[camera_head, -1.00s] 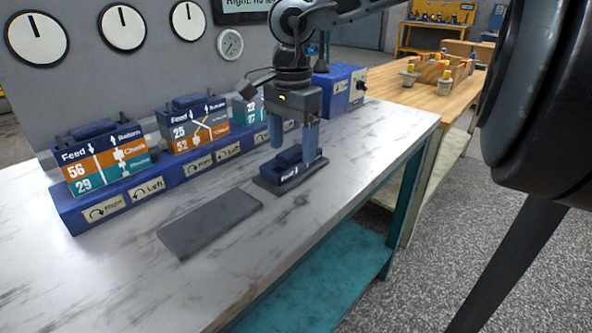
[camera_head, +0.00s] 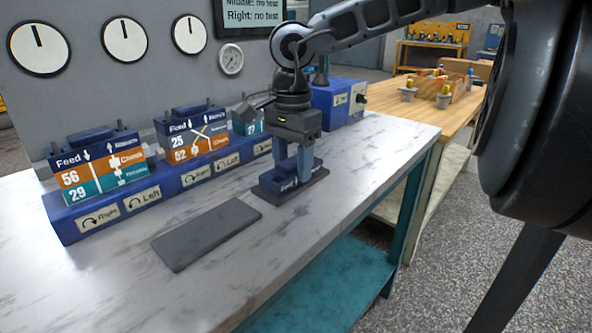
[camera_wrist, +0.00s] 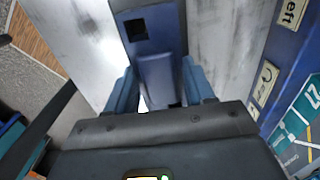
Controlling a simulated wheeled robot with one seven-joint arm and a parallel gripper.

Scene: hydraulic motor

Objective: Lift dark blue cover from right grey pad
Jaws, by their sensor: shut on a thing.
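The dark blue cover (camera_head: 281,184) sits on the right grey pad (camera_head: 309,191) near the table's front edge. My gripper (camera_head: 294,168) is directly above it with its fingers down, shut on the cover's raised handle. In the wrist view, the blue cover (camera_wrist: 158,75) lies between the two blue fingers of my gripper (camera_wrist: 160,92). The cover's middle is partly hidden by the fingers. I see no clear gap between cover and pad.
The left grey pad (camera_head: 206,234) is empty. A long blue base (camera_head: 150,195) with several labelled blocks runs along the back. A blue box (camera_head: 336,103) stands behind my gripper. The marble table's (camera_head: 110,275) front left is clear.

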